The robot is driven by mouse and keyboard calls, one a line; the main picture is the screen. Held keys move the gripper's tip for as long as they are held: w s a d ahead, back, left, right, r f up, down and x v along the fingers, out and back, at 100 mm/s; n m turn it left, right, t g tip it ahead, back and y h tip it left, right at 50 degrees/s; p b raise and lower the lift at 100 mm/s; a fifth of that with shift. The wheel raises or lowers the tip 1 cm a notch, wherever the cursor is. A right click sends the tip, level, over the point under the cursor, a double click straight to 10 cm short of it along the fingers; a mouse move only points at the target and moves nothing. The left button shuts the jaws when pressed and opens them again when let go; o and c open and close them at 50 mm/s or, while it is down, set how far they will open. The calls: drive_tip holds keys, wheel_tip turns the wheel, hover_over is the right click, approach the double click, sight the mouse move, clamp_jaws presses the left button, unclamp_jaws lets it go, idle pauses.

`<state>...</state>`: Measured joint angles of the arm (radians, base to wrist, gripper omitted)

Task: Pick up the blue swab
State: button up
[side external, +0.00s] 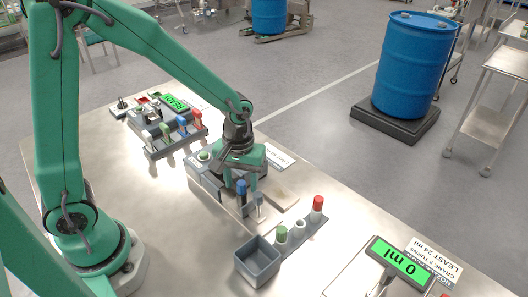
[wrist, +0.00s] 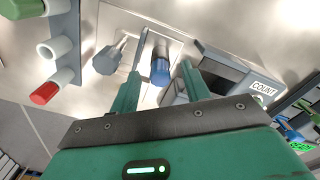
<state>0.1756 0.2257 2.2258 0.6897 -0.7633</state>
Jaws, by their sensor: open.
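The blue swab (side external: 241,187) has a blue cap and stands upright on a pale plate on the metal table, below my gripper (side external: 236,178) in the side view. In the wrist view the blue swab (wrist: 160,71) lies between the two green fingers of my gripper (wrist: 162,68). The fingers are apart, with the swab in the gap and no clear contact. Its lower part is partly hidden in both views. A grey-capped swab (side external: 260,207) stands close beside it, outside the fingers, and also shows in the wrist view (wrist: 107,61).
A grey box (side external: 197,182) marked COUNT in the wrist view stands close beside the fingers. A rack (side external: 293,242) holds green, white and red pieces near an empty grey bin (side external: 258,267). Another rack with several coloured pieces (side external: 178,136) stands behind. A 0 ml display (side external: 400,262) is at right.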

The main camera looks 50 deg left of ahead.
sight(242, 183)
idle(0.3)
clamp_jaws()
drive_tip(key=shift+r, duration=0.15)
drive_tip(key=shift+r, duration=0.9)
wheel_tip(242, 183, up, 2)
drive_tip(key=shift+r, duration=0.2)
drive_tip(key=s+d+r, duration=0.6)
drive_tip(key=s+d, duration=0.1)
drive_tip(key=d, duration=0.1)
drive_tip(key=shift+s+d+r, duration=0.3)
drive_tip(key=shift+s+d, duration=0.05)
drive_tip(key=shift+d, duration=0.05)
